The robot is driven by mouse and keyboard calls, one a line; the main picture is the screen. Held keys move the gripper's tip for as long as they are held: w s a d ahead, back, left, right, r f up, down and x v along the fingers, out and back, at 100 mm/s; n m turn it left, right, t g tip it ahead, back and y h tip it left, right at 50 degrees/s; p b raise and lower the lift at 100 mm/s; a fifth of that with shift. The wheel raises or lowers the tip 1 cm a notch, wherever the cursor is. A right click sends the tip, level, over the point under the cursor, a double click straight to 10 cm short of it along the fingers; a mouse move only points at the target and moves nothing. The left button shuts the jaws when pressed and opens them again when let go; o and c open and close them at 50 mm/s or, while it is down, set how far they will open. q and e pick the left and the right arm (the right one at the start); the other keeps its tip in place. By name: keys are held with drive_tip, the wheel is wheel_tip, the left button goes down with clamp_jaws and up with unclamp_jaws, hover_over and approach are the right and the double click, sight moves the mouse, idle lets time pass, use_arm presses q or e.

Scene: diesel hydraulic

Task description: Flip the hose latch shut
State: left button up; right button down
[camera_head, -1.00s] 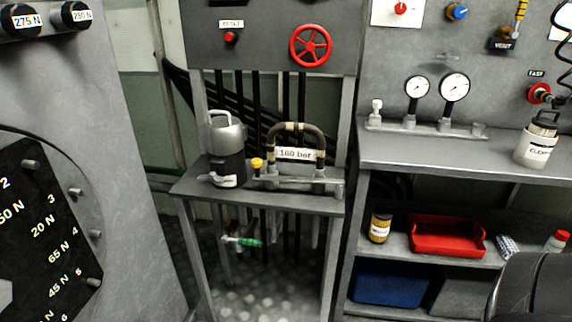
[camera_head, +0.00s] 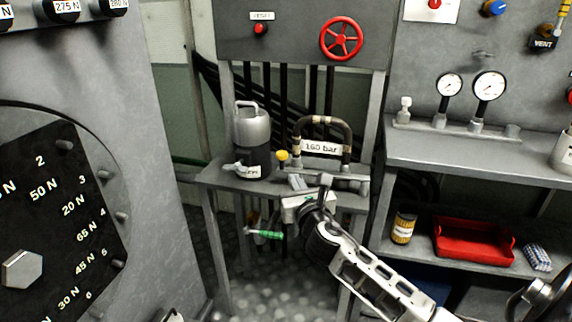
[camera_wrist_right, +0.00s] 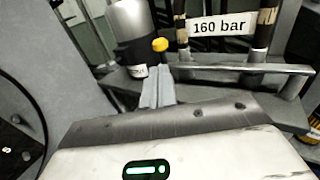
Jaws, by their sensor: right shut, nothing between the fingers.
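A looped dark hose (camera_head: 346,132) with tan bands and a "160 bar" tag (camera_head: 320,147) stands on a small grey table (camera_head: 222,180). A metal rail (camera_head: 345,180) runs along its foot. A yellow knob (camera_head: 282,155) sits at the left end of this fitting. I cannot tell for sure which part is the latch. My right gripper (camera_head: 297,182) is shut and empty, just in front of the knob. In the right wrist view its closed fingers (camera_wrist_right: 156,88) point towards the yellow knob (camera_wrist_right: 159,45); contact is not clear. My left gripper is not in view.
A grey canister (camera_head: 252,130) stands left of the knob, close to the fingers. A green-handled valve (camera_head: 268,235) is under the table. A red wheel (camera_head: 341,39) is on the panel above. A shelf with a red tray (camera_head: 472,243) is at the right.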

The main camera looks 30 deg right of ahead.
sight(286, 155)
drive_tip(key=x, duration=0.8)
drive_tip(key=shift+f+b, duration=0.1)
drive_tip(key=shift+b, duration=0.3)
drive_tip(key=shift+w+d, duration=0.15)
drive_tip(key=shift+w, duration=0.35)
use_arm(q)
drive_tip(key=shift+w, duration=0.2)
use_arm(e)
drive_tip(key=shift+w, duration=0.1)
drive_tip(key=shift+w+d+f+m+h+b, duration=0.1)
drive_tip(key=shift+w+d+m+h+b, duration=0.3)
drive_tip(key=shift+w+b, duration=0.15)
drive_tip(key=shift+w+d+g+h, duration=0.15)
drive_tip(key=shift+w+g+h, duration=0.1)
drive_tip(key=shift+g+h, duration=0.05)
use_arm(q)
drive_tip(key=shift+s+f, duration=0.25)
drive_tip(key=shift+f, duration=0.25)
use_arm(e)
drive_tip(key=shift+d+r+m, duration=0.15)
drive_tip(key=shift+r+m, duration=0.15)
drive_tip(key=shift+r, duration=0.05)
